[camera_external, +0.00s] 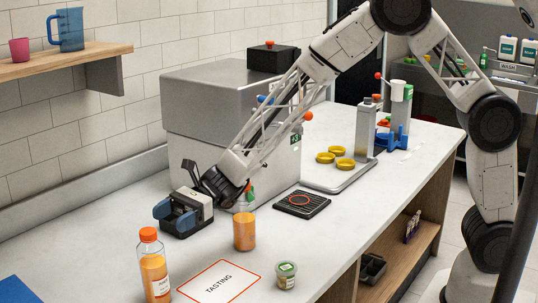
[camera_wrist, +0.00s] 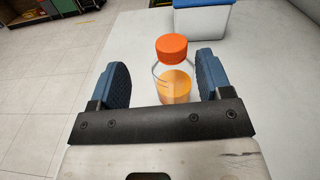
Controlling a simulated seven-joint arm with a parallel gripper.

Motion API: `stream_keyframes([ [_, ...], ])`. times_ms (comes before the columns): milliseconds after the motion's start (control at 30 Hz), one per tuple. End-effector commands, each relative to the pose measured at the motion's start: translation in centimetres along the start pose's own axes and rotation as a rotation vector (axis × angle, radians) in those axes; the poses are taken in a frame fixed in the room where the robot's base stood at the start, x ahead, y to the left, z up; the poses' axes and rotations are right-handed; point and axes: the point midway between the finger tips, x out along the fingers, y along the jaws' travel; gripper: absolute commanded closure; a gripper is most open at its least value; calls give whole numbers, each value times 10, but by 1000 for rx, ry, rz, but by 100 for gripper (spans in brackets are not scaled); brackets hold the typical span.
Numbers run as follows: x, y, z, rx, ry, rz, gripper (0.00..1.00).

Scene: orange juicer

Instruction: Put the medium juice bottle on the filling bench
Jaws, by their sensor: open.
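An orange-capped clear juice bottle (camera_external: 155,271) with orange juice and a white label stands upright at the front left of the white counter. In the wrist view, the bottle (camera_wrist: 174,84) shows ahead, between my fingers and beyond their tips. My gripper (camera_external: 182,213) has blue finger pads and is open and empty, low over the counter, behind and right of the bottle and apart from it. Its open fingers (camera_wrist: 160,80) show in the wrist view. No sign marks the filling bench; I cannot tell which surface it is. I cannot confirm the bottle's size class.
A black grate with a red ring (camera_external: 301,204) lies further right. A blue-lidded white box (camera_wrist: 204,20) stands beyond the bottle. A grey machine (camera_external: 205,130) stands behind.

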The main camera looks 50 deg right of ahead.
Motion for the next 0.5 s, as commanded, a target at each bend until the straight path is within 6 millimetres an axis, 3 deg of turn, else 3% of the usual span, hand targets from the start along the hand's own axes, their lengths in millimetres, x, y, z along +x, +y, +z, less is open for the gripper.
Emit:
stream_keyframes([
  [200, 18, -9, -14, 56, -37, -34, 28],
  [500, 20, -10, -15, 61, -41, -37, 28],
])
